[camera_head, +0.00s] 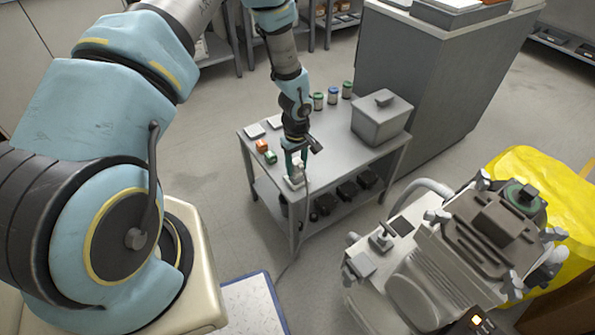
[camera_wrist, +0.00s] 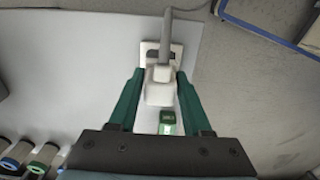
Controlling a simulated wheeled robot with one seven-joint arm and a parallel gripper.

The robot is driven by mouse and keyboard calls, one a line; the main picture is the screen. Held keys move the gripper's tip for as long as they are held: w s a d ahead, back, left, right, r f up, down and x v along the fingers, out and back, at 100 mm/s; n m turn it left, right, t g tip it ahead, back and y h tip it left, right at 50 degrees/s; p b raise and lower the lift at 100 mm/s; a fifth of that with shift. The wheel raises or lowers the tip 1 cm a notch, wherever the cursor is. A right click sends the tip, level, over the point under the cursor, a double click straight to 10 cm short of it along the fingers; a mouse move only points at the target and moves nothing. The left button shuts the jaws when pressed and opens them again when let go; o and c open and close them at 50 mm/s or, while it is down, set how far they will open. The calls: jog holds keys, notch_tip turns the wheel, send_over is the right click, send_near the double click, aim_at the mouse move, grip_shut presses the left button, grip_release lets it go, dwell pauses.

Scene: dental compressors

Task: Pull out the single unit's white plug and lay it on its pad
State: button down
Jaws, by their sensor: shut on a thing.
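My gripper (camera_head: 297,163) is over the near-left corner of the grey table. It is shut on the white plug (camera_wrist: 160,90), which sits between the two green fingers in the wrist view. A grey cord (camera_wrist: 164,35) runs from the plug. A white square pad (camera_head: 293,183) with a dark mark lies under the plug; it also shows in the wrist view (camera_wrist: 146,54), partly hidden by plug and cord. I cannot tell whether the plug touches the pad. A compressor unit (camera_head: 430,270) stands at the lower right in the head view.
The grey table (camera_head: 340,150) holds two white pads (camera_head: 254,131), an orange block (camera_head: 262,146), a green block (camera_head: 270,157), several small jars (camera_head: 333,95) and a grey lidded box (camera_head: 381,118). A grey cabinet (camera_head: 430,75) stands behind. The tabletop's middle is clear.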

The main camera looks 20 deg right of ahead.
aim_at(297, 161)
jog(key=shift+r+p, duration=0.9)
jog(key=shift+r, duration=0.7)
